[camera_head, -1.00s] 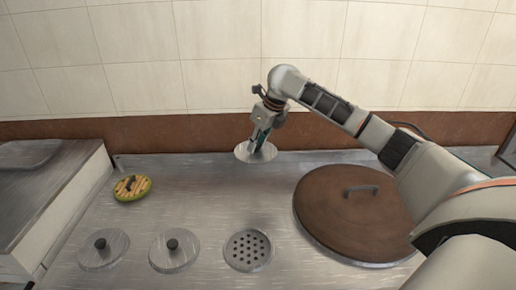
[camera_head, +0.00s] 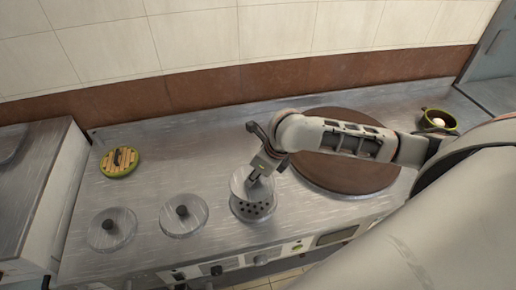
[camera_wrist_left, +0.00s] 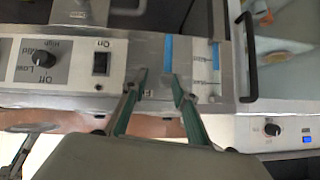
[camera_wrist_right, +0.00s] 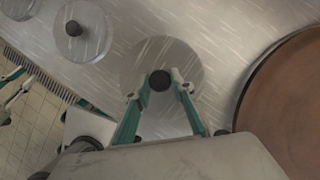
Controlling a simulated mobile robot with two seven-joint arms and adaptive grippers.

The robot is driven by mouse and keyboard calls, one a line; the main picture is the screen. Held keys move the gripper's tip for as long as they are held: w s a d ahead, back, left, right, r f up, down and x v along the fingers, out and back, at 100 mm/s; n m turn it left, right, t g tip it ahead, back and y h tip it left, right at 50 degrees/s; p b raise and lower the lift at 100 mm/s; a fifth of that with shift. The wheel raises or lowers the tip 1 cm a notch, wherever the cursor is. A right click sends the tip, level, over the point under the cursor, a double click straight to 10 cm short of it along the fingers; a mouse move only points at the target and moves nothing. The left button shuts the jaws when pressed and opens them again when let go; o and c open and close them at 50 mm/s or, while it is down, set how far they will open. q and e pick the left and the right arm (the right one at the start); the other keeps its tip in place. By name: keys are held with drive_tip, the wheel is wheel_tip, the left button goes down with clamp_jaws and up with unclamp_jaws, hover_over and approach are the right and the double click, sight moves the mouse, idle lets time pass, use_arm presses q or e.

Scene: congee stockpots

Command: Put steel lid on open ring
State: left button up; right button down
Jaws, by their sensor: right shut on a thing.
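My right gripper (camera_head: 258,173) is shut on the knob of a round steel lid (camera_head: 242,186). In the head view the lid overlaps the back part of the open ring (camera_head: 252,211), whose perforated plate shows at the front. I cannot tell how high the lid is above it. In the right wrist view the fingers (camera_wrist_right: 162,80) are at the dark knob, and the lid (camera_wrist_right: 187,62) hides the ring. My left gripper (camera_wrist_left: 160,76) is open and empty in front of the control panel; it is not in the head view.
Two knobbed steel lids (camera_head: 111,229) (camera_head: 183,214) lie to the left on the steel counter. A yellow-and-green round item (camera_head: 119,161) lies farther back. A large brown lid (camera_head: 345,172) is right of the ring, partly behind my right arm. A green pot (camera_head: 438,120) stands far right.

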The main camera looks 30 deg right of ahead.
sight(255, 187)
drive_tip(key=shift+s+a+f, duration=0.1)
drive_tip(key=shift+s+a, duration=0.35)
drive_tip(key=shift+s, duration=0.3)
drive_tip(key=shift+f, duration=0.2)
drive_tip(key=shift+s+f, duration=0.1)
drive_tip(key=shift+f, duration=2.6)
drive_tip(key=shift+f, duration=0.3)
drive_tip(key=shift+f, duration=0.3)
